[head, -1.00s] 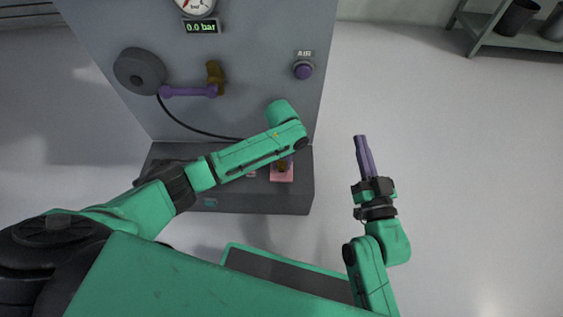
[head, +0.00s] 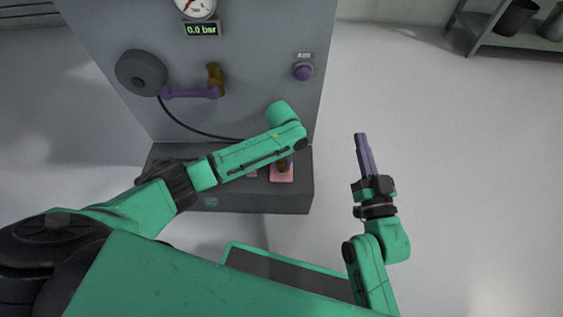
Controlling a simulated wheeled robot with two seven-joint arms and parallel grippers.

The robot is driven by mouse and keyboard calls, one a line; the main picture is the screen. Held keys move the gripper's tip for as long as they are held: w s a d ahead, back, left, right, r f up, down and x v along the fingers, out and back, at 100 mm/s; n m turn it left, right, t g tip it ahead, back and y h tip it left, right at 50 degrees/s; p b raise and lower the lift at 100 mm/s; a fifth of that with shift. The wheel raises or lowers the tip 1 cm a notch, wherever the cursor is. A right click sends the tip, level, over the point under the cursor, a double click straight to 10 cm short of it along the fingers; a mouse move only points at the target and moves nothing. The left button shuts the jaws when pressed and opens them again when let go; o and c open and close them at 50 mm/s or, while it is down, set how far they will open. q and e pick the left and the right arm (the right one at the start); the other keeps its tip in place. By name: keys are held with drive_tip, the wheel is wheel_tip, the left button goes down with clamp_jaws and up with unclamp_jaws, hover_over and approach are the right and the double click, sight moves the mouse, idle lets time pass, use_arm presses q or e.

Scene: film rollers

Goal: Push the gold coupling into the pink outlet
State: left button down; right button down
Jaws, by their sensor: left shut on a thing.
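The pink outlet (head: 282,175) is a pink square on the dark bench under the panel. The small brownish-gold coupling (head: 282,165) shows over it, just below my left wrist. Whether it is seated or only above the outlet cannot be told. My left gripper (head: 289,159) is mostly hidden under its green wrist and is shut on the coupling. My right gripper (head: 364,154) has purple fingers pointing up the picture, to the right of the bench, over the floor. It holds nothing visible. Its fingers overlap from this angle, so their gap is unclear.
The grey panel carries a gauge reading 0.0 bar (head: 202,29), a brass valve with purple lever (head: 190,92), a purple AIR button (head: 303,71) and a dark reel (head: 140,72). A black hose (head: 190,128) runs behind my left arm. Floor at right is clear.

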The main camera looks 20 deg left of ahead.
use_arm(q)
drive_tip(key=shift+r, duration=0.1)
idle(0.4)
drive_tip(key=shift+p, duration=0.45)
drive_tip(key=shift+f+b, duration=0.55)
drive_tip(key=shift+f, duration=0.25)
drive_tip(key=shift+c, duration=1.9)
unclamp_jaws()
